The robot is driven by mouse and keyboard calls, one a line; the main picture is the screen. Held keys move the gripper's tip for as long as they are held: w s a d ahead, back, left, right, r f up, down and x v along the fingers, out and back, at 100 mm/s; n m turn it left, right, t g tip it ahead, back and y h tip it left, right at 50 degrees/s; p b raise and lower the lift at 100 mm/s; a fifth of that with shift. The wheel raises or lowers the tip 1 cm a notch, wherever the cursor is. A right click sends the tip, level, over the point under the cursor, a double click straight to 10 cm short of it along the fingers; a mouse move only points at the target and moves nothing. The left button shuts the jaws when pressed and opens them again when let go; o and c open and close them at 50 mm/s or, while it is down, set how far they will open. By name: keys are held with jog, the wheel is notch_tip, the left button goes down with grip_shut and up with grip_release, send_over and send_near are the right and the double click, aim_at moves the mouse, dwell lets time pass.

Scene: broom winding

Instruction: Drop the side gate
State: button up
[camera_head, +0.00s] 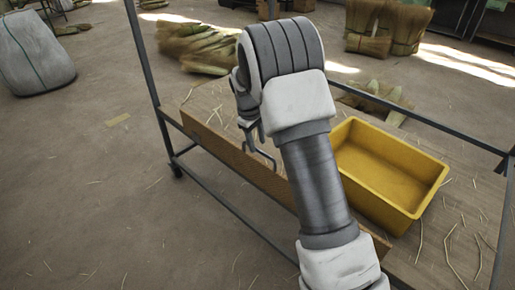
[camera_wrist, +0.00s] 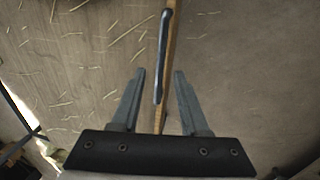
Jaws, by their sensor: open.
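The side gate (camera_head: 220,143) is a long brown wooden board standing upright along the left edge of the cart. A grey metal handle (camera_head: 264,157) sits on it, partly behind my arm. In the wrist view the gate (camera_wrist: 172,28) shows as a thin edge, with the handle (camera_wrist: 162,62) along it. My gripper (camera_head: 252,135) is over the gate near the handle, and its fingers are partly hidden in the head view. In the wrist view my gripper (camera_wrist: 159,74) is open, with the near end of the handle and the board's edge lined up between its fingers. Contact cannot be told.
A yellow bin (camera_head: 395,170) stands on the cart deck (camera_head: 460,195), right of my arm. Dark metal posts and rails (camera_head: 145,60) frame the cart. Straw bundles (camera_head: 200,47) and a grey sack (camera_head: 32,47) lie beyond. The floor left of the cart is open, with scattered straw.

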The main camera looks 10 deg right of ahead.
jog(key=shift+w+d+f, duration=0.1)
jog(key=shift+d+f, duration=0.05)
jog(key=shift+f, duration=0.9)
grip_shut()
dwell(0.7)
